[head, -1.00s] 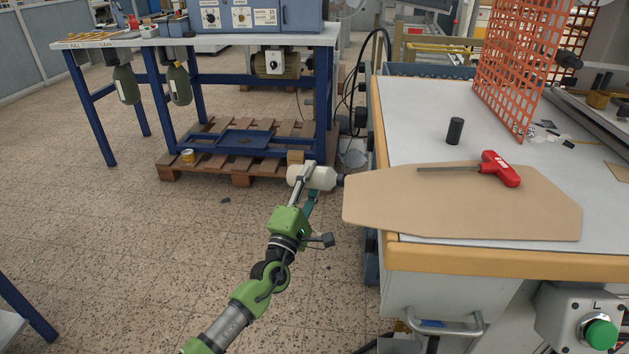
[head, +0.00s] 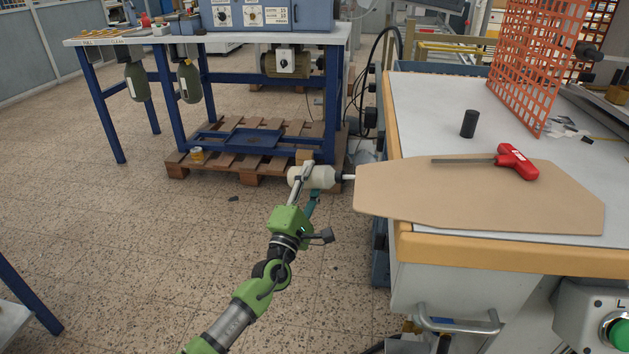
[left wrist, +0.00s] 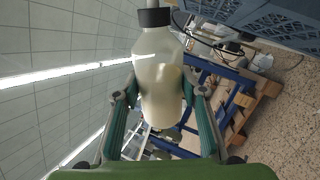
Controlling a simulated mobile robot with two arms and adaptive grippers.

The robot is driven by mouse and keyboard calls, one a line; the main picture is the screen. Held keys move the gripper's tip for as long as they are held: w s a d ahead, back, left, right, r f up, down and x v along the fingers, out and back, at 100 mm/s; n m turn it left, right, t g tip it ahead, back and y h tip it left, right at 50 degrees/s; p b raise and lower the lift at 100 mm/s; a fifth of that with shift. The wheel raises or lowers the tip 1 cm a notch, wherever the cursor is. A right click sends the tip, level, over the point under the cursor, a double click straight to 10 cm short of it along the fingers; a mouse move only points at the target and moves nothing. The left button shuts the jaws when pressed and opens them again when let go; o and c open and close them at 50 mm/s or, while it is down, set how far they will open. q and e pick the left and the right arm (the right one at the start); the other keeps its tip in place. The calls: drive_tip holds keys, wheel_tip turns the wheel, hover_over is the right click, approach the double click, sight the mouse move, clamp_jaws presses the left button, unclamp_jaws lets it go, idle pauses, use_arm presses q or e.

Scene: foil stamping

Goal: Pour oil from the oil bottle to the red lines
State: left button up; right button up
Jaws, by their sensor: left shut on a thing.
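The oil bottle (head: 320,177) is a pale, translucent bottle with a black cap and a thin light spout. It lies on its side in the head view, its spout pointing right towards the brown board's left edge. My left gripper (head: 309,188) is shut on the bottle's body and holds it in the air. In the left wrist view the bottle (left wrist: 160,95) sits between the two teal fingers, with yellowish liquid inside. I see no red lines in either view. My right gripper is not in view.
An orange mesh guard (head: 540,65) stands behind. A blue-legged bench (head: 120,41) stands at the back left; the floor between is open.

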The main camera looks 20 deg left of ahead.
use_arm(q)
drive_tip(key=shift+a+f, duration=0.25)
drive_tip(key=shift+a+f+n+y+b, duration=0.4)
drive_tip(key=shift+a+f+n+b, duration=0.55)
drive_tip(key=shift+a+n+b, duration=0.15)
drive_tip(key=shift+a+f+n+g+y+b, duration=0.3)
drive_tip(key=shift+a+f+n+y+b, duration=0.1)
drive_tip(key=shift+a+f+n+b, duration=0.4)
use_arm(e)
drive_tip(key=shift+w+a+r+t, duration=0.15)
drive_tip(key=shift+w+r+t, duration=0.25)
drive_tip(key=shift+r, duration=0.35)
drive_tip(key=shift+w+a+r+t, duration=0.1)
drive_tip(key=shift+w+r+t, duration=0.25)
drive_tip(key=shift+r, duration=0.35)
use_arm(q)
drive_tip(key=shift+a+r, duration=0.1)
